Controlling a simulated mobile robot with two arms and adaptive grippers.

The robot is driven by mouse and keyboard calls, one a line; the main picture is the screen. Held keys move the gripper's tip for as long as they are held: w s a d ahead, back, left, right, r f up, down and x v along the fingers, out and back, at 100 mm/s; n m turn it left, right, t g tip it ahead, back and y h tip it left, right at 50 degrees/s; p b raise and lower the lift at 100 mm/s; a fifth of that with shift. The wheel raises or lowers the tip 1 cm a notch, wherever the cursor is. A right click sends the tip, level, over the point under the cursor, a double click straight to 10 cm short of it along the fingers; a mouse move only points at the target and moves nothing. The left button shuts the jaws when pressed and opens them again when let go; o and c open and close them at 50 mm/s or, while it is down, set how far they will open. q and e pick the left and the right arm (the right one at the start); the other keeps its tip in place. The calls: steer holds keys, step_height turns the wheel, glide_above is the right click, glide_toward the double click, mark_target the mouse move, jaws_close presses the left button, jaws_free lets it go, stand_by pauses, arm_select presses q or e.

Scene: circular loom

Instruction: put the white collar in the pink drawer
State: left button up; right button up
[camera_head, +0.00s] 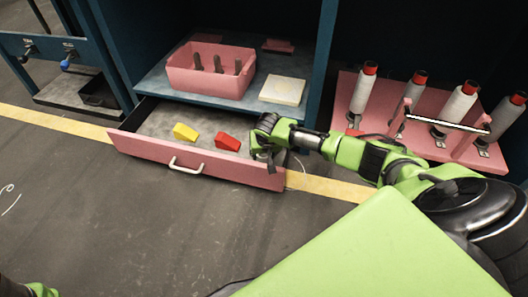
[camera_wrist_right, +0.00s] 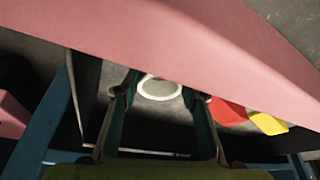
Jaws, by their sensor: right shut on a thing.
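The pink drawer (camera_head: 222,171) is pulled open in the head view, and its pink front also crosses the wrist view (camera_wrist_right: 190,45). My right gripper (camera_head: 264,150) reaches into the drawer's right end, just behind the front. In the right wrist view its two fingers (camera_wrist_right: 160,92) are shut on the white collar (camera_wrist_right: 160,98), a pale ring between the fingertips. The collar is down by the drawer's grey floor; I cannot tell whether it touches it. In the head view the gripper mostly hides the collar.
A yellow block (camera_head: 185,132) and a red block (camera_head: 228,142) lie in the drawer, left of my right gripper. Above are a pink bin (camera_head: 209,82) and a cream block (camera_head: 283,90) on a shelf. A pink rack (camera_head: 385,118) with several white spools stands at the right.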

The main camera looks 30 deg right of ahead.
steer(key=shift+f, duration=0.45)
stand_by(0.3)
steer(key=o, duration=1.3)
steer(key=shift+r, duration=0.15)
steer(key=v, duration=1.1)
steer(key=shift+s+a+r, duration=0.15)
steer(key=shift+s+r, duration=0.05)
steer(key=shift+r, duration=0.15)
